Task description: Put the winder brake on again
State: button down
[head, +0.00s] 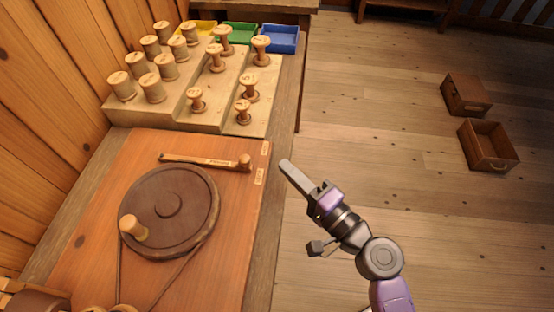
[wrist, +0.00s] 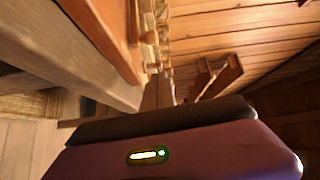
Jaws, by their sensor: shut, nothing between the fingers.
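The winder's dark round wheel (head: 190,195) lies flat on an orange-brown board in the head view, with a pale wooden peg (head: 133,228) standing near its front left rim. The brake looks to be the slim wooden lever (head: 200,161) behind the wheel, with a round knob (head: 244,161) at its right end. The lever appears apart from the wheel's rim. My gripper (head: 286,165) is shut and empty, right of the board's edge and of the knob.
A stepped wooden rack (head: 190,118) with several turned spools stands behind the board. Yellow, green and blue trays (head: 279,39) are behind it. Two wooden drawers (head: 488,145) (head: 466,94) lie on the floor at right. A belt runs from the wheel toward the front.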

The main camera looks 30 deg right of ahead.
jog(key=shift+v, duration=1.3)
jog(key=s+d+f+n+g+h, duration=0.1)
jog(key=s+d+n+g+h, duration=0.15)
jog(key=s+d+h, duration=0.35)
jog(key=s+a+r+n+y+p, duration=0.1)
jog(key=s+a+r+n, duration=0.1)
jog(key=s+n, duration=0.4)
jog(key=s+a+r+n+y+p, duration=0.1)
jog(key=s+n, duration=0.5)
jog(key=s, duration=0.6)
jog(key=a+r+p, duration=0.1)
jog(key=a+r, duration=0.1)
jog(key=a, duration=0.1)
jog(key=shift+s+r, duration=0.15)
jog(key=shift+s, duration=0.1)
jog(key=shift+g, duration=0.25)
